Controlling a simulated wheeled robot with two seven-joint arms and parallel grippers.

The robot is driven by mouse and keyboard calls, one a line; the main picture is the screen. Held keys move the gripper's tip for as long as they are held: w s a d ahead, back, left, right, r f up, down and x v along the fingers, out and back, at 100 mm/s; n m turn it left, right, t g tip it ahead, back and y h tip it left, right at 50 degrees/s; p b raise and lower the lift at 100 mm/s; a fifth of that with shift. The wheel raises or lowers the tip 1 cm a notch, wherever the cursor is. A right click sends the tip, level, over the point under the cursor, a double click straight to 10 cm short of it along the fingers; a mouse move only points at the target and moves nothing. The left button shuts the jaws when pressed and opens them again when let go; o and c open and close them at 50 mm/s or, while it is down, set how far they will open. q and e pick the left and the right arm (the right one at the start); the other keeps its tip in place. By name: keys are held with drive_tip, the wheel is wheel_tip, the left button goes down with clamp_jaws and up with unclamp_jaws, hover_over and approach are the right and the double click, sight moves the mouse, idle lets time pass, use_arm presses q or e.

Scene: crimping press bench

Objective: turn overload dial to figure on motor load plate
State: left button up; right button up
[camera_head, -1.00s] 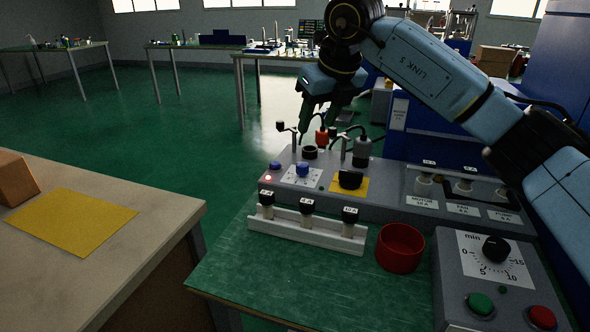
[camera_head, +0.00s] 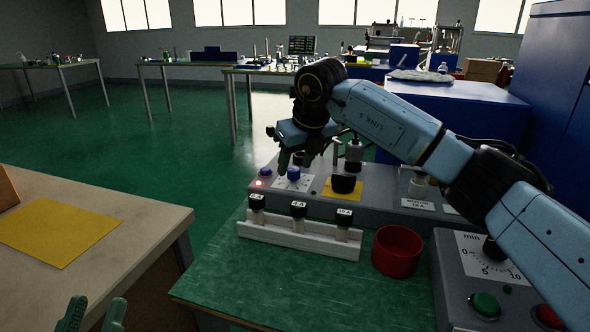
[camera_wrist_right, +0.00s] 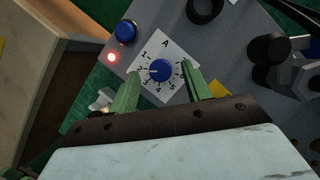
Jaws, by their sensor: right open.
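The overload dial, a blue knob (camera_wrist_right: 160,70), sits on a white scale plate (camera_wrist_right: 166,88) marked A with figures around it. A pale mark on the knob appears to face left, near the low figures. In the head view the dial (camera_head: 294,173) is just below my right gripper (camera_head: 291,160). In the wrist view my right gripper (camera_wrist_right: 160,88) is open, its green fingers apart on either side of the knob, with no clear contact. My left gripper (camera_head: 93,316) is open and empty at the bottom left.
A blue button (camera_wrist_right: 126,31) and a lit red lamp (camera_wrist_right: 113,57) are beside the dial. A black knob on a yellow plate (camera_head: 343,195), a white rack of fuses (camera_head: 298,240), a red cup (camera_head: 397,251) and a timer box (camera_head: 460,300) stand nearby.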

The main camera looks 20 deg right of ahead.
use_arm(q)
drive_tip(key=shift+s+r+t, duration=0.35)
drive_tip(key=shift+r+t, duration=0.05)
drive_tip(key=shift+r, duration=0.25)
use_arm(e)
drive_tip(key=shift+w+f, duration=0.2)
drive_tip(key=shift+f, duration=0.4)
drive_tip(key=c, duration=1)
use_arm(q)
drive_tip(key=shift+w+f+h, duration=0.1)
drive_tip(key=shift+w+h, duration=0.05)
drive_tip(key=shift+h, duration=0.15)
